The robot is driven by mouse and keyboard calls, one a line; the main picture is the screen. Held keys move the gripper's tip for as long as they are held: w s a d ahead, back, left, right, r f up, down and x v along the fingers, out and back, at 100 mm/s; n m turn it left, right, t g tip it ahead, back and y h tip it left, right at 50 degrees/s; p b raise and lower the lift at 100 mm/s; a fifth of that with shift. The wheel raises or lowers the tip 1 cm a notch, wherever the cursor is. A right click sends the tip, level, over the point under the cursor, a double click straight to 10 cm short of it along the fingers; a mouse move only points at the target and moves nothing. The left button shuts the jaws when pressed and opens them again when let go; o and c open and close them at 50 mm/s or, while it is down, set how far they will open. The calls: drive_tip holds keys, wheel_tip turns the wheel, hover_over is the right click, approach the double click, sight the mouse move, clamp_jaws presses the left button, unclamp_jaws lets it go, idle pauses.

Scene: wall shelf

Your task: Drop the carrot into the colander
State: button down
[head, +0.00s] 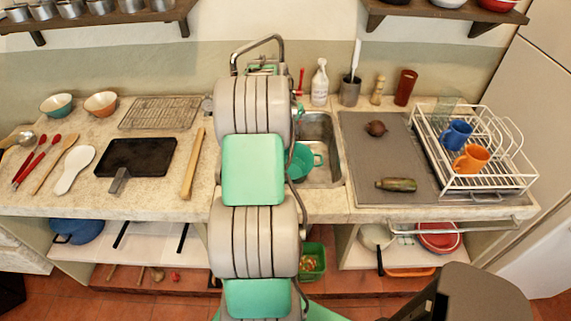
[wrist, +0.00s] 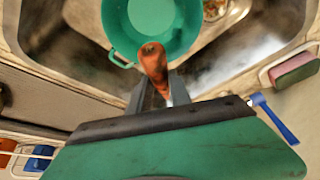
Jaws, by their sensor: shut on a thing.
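The orange-brown carrot (wrist: 154,62) is between the fingers of my gripper (wrist: 160,93) in the wrist view, with its blunt end sticking out past the fingertips. The green colander (wrist: 116,28) sits in the metal sink behind the carrot, and the carrot's end overlaps its near rim in the picture. The height of the carrot above the colander is hard to tell. In the head view, the colander (head: 303,163) shows partly in the sink, right of my arm. My arm hides the gripper and carrot there.
A faucet (head: 258,45) rises behind my arm. A soap bottle (head: 319,85) and utensil cup (head: 350,91) stand behind the sink. Right of it are a grey mat (head: 372,160) and a white dish rack (head: 490,182). A sponge (wrist: 295,69) lies beside the sink.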

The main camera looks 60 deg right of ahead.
drive_tip(key=shift+s+d+f, duration=0.15)
drive_tip(key=shift+s+d, duration=0.1)
drive_tip(key=shift+s, duration=0.15)
wheel_tip(320, 180, down, 6)
drive_tip(key=b, duration=0.2)
drive_tip(key=shift+w+b, duration=0.1)
drive_tip(key=shift+b, duration=0.3)
drive_tip(key=c, duration=1.1)
unclamp_jaws()
drive_tip(key=shift+a, duration=0.1)
drive_tip(key=b+v, duration=0.1)
drive_tip(key=v, duration=0.7)
